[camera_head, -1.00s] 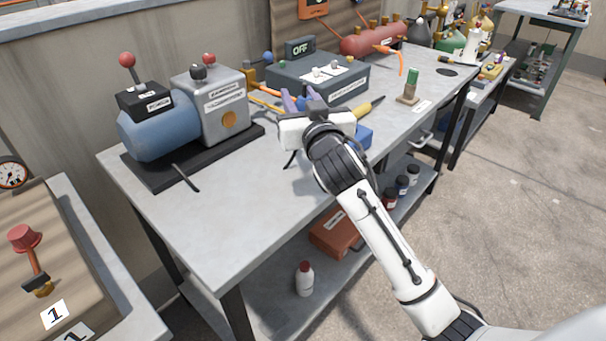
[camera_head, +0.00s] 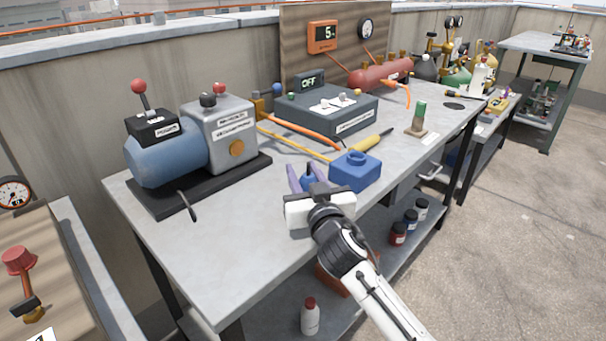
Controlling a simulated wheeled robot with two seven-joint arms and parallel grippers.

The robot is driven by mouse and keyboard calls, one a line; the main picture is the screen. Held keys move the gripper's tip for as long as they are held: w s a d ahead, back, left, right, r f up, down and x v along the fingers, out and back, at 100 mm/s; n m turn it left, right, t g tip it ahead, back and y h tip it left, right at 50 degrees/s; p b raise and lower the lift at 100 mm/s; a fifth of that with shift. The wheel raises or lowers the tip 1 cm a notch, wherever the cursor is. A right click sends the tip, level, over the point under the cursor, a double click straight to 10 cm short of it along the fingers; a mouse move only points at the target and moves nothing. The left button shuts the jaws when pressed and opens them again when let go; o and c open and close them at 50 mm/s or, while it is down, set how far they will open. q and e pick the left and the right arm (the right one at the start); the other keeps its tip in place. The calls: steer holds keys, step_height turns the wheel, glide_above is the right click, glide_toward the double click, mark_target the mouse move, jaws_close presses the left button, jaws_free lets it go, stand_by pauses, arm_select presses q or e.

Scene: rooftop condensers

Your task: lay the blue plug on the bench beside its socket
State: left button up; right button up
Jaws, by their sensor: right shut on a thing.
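The blue plug (camera_head: 308,182) shows as a small dark blue piece between the purple fingers of my right gripper (camera_head: 307,174). The gripper is shut on it, and the white gripper body hides part of the plug. The blue socket (camera_head: 355,175) is a block with a round raised top, on the grey bench (camera_head: 225,235) just right of the fingers. The plug is apart from the socket, to its left. I cannot tell whether the plug touches the bench top. My left gripper is not in view.
A blue motor unit (camera_head: 170,155) on a black base stands left on the bench. A grey box with an OFF display (camera_head: 320,112) is behind the socket. A yellow-handled tool (camera_head: 365,142) and orange cables lie near it. The bench's front left is clear.

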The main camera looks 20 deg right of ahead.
steer(key=shift+f, duration=0.2)
steer(key=o, duration=1.1)
steer(key=shift+r, duration=0.1)
steer(key=shift+r, duration=0.2)
steer(key=s, duration=0.4)
steer(key=s+a, duration=0.1)
steer(key=s, duration=0.7)
steer(key=shift+a, duration=0.4)
steer(key=shift+w, duration=0.1)
